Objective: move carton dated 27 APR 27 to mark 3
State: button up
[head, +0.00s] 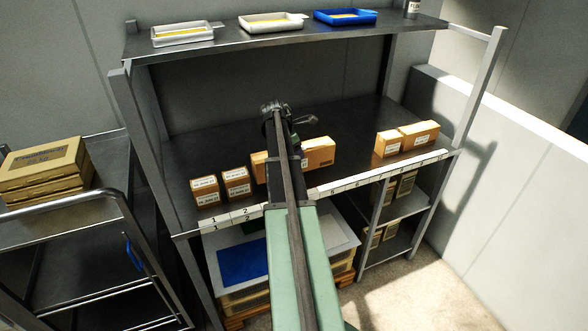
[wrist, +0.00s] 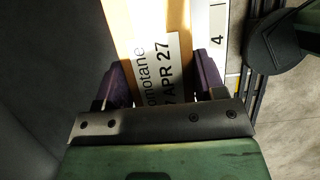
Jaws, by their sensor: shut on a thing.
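In the wrist view my gripper (wrist: 165,78) is shut on a tan carton (wrist: 142,22), one finger on each side. Its white label reads partly "omotane" and "7 APR 27"; the start of the date line is hidden. A shelf strip (wrist: 218,40) with the mark 4 lies just right of the carton. In the head view my arm covers the gripper and marks 3 and 4. Carton surfaces show left of the arm (head: 259,167) and right of it (head: 319,153); I cannot tell whether they belong to one carton. Whether the held carton touches the shelf is unclear.
The numbered strip (head: 340,187) runs along the front edge of the shelf (head: 350,125). Cartons stand behind mark 1 (head: 204,190) and mark 2 (head: 236,185). Two more cartons (head: 387,143) (head: 419,134) stand at the right end. Trays (head: 346,17) sit on the shelf above.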

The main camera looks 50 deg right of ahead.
notch_tip(320, 180, down, 4)
jog(key=b, duration=0.4)
jog(key=shift+f, duration=0.25)
jog(key=shift+r, duration=0.3)
jog(key=shift+f, duration=0.25)
jog(key=o, duration=1.2)
jog(key=shift+r, duration=0.1)
jog(key=p+v, duration=1.1)
jog(key=v, duration=0.1)
jog(key=shift+s+d+r, duration=0.1)
jog(key=shift+d+r, duration=0.05)
jog(key=shift+r, duration=0.15)
jog(key=shift+p, duration=0.3)
jog(key=shift+f, duration=0.1)
